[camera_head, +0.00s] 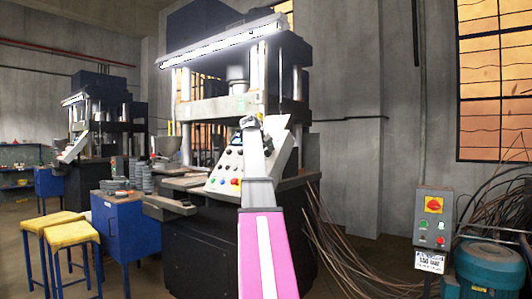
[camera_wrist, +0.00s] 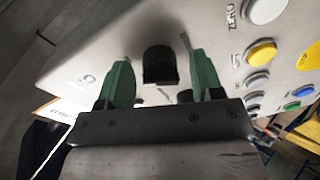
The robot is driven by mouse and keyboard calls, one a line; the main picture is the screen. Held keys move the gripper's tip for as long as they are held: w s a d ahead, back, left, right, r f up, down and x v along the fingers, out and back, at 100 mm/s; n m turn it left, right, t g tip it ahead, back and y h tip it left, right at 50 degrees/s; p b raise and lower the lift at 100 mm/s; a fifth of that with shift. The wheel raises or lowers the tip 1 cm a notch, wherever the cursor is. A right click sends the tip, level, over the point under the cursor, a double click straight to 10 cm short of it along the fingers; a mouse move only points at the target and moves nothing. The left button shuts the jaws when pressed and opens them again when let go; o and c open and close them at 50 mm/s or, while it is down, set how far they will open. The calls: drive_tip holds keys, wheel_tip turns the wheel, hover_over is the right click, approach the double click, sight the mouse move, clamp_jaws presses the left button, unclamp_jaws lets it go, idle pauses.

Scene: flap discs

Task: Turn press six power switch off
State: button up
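The near press has a sloped light-grey control panel (camera_head: 224,172) with several coloured buttons; the panel fills much of the wrist view (camera_wrist: 75,75). A black rotary switch knob (camera_wrist: 160,68) stands on it, its label not readable. My gripper (camera_wrist: 158,60) is open, with one green finger on each side of the knob and a visible gap on both sides. I cannot tell how deep the fingertips reach. In the head view my gripper (camera_head: 250,123) is at the panel's upper part, and my forearm hides part of the panel. No press number is readable.
A grey box with a red-and-yellow rotary switch (camera_head: 434,205) stands at the right, beside a teal motor (camera_head: 490,265). Yellow stools (camera_head: 72,235) and a blue cabinet (camera_head: 118,235) stand at the left. Another press (camera_head: 100,130) is behind. White, yellow, blue and green buttons (camera_wrist: 262,53) lie right of my fingers.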

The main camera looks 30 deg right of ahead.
drive_tip(key=c, duration=0.8)
drive_tip(key=shift+c, duration=0.2)
drive_tip(key=shift+n, duration=0.4)
drive_tip(key=n, duration=0.5)
drive_tip(key=shift+w+g, duration=0.1)
drive_tip(key=shift+g, duration=0.2)
drive_tip(key=n, duration=0.5)
drive_tip(key=shift+n, duration=0.4)
drive_tip(key=shift+r, duration=0.1)
drive_tip(key=o, duration=0.9)
